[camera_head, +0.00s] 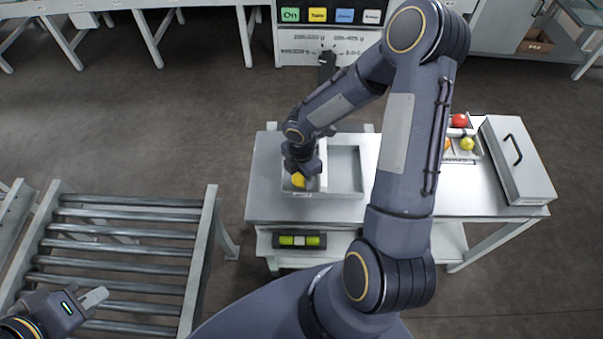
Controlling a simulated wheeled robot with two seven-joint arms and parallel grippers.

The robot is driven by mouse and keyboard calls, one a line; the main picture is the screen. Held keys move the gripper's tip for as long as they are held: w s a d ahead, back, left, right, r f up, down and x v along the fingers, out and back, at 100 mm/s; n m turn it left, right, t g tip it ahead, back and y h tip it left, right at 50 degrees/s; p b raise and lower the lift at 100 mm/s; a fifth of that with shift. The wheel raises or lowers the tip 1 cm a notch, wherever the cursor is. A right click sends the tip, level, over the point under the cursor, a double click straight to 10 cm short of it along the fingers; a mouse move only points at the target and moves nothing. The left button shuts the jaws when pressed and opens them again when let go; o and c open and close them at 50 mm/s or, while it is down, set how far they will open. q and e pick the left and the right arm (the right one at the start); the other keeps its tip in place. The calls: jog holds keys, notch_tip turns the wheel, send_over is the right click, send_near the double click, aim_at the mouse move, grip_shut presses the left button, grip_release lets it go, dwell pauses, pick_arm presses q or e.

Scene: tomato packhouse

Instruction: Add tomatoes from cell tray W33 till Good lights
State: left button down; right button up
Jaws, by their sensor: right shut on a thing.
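A cell tray (480,153) at the right of the table holds a red tomato (459,120), a yellow tomato (467,143) and an orange one (447,144). My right arm hides its left part, and its label is too small to read. A grey two-part box (345,193) stands on the table's left part. My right gripper (299,176) is low over its left compartment, shut on a yellow tomato (298,181). I cannot tell whether that tomato touches the floor. The right compartment looks empty. My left gripper (88,300) is at the lower left, away from the table; its opening is unclear.
A grey panel (517,160) with a black handle lies at the table's right end. A black bar with yellow-green segments (299,241) sits below the table's front. A roller conveyor (120,240) stands left. A panel with coloured buttons (331,16) is behind; no Good light is readable.

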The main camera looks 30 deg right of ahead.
jog(key=shift+f, duration=0.3)
jog(key=o, duration=0.8)
jog(key=c, duration=0.3)
jog(key=shift+r, duration=0.1)
notch_tip(320, 180, up, 7)
jog(key=p, duration=0.5)
jog(key=shift+p, duration=0.35)
